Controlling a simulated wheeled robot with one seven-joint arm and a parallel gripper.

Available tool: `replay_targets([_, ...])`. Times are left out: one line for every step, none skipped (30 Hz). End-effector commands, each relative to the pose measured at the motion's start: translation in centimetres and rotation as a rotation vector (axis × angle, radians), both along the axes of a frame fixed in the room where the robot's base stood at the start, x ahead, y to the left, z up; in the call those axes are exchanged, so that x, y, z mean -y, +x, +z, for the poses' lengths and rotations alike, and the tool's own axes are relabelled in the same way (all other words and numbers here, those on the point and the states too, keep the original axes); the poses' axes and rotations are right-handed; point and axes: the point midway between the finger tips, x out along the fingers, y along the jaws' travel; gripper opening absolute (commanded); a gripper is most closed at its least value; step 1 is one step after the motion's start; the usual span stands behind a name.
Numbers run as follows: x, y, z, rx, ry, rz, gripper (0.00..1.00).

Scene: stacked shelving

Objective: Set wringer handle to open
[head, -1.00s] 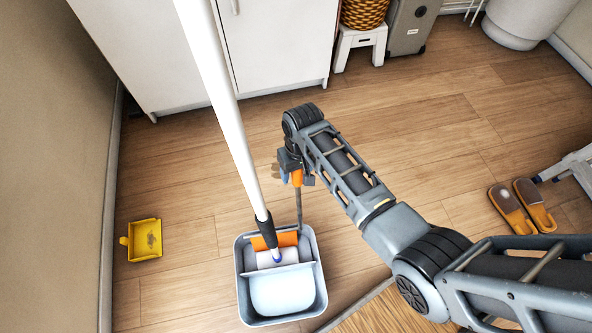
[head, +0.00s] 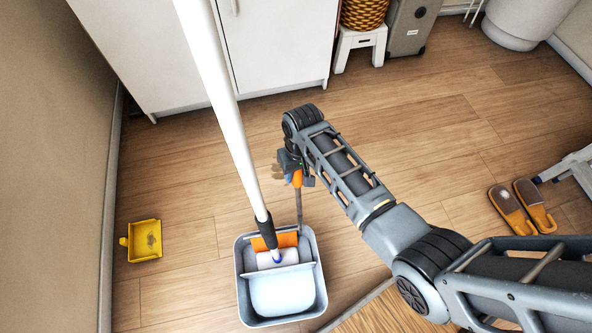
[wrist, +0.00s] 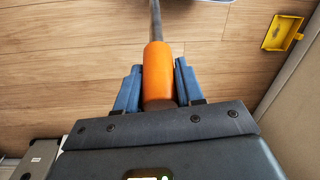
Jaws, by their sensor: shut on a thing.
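The wringer handle is a thin grey rod with an orange grip (wrist: 157,75). In the head view the orange grip (head: 297,178) shows at the upper end of the rod, which stands near upright at the bucket's back right side. My gripper (wrist: 157,88) has its blue fingers on both sides of the orange grip and is shut on it. The grey bucket (head: 319,285) stands on the floor with an orange wringer part (head: 287,240) inside at the back. A mop with a white pole (head: 225,110) leans into the bucket, its head in the wringer compartment.
A yellow dustpan (head: 145,240) lies on the floor at left and shows in the wrist view (wrist: 282,32). A white cabinet (head: 275,45) stands behind. Orange slippers (head: 522,207) lie at right. Floor between cabinet and bucket is mostly clear.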

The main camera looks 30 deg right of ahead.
Motion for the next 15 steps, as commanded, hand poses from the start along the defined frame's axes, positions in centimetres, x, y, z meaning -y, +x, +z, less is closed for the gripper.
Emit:
replay_targets([0.0,0.0,0.0,0.000,0.000,0.000,0.00])
replay_targets([0.0,-0.1,0.1,0.001,-0.001,0.000,0.00])
replay_targets([-0.1,-0.2,0.2,0.005,-0.003,0.001,0.00])
replay_targets([-0.2,-0.4,0.2,0.009,-0.005,0.000,0.00])
replay_targets([-0.2,-0.7,0.4,0.015,-0.009,0.001,0.00])
replay_targets([-0.4,-1.0,0.5,0.027,-0.014,0.002,0.00])
replay_targets([-0.5,-1.3,0.7,0.037,-0.019,0.002,0.00])
replay_targets([-0.7,-1.8,0.8,0.048,-0.024,0.002,0.00])
replay_targets([-0.9,-2.3,1.0,0.067,-0.031,0.002,0.00])
replay_targets([-1.0,-2.7,1.1,0.081,-0.038,0.002,0.00])
replay_targets([-1.2,-3.1,1.2,0.096,-0.044,0.001,0.00])
replay_targets([-1.4,-3.7,1.3,0.117,-0.053,0.003,0.00])
replay_targets([-1.6,-4.1,1.3,0.131,-0.058,0.003,0.00])
replay_targets([-1.8,-4.5,1.3,0.146,-0.065,0.003,0.00])
replay_targets([-2.0,-5.1,1.4,0.166,-0.074,0.004,0.00])
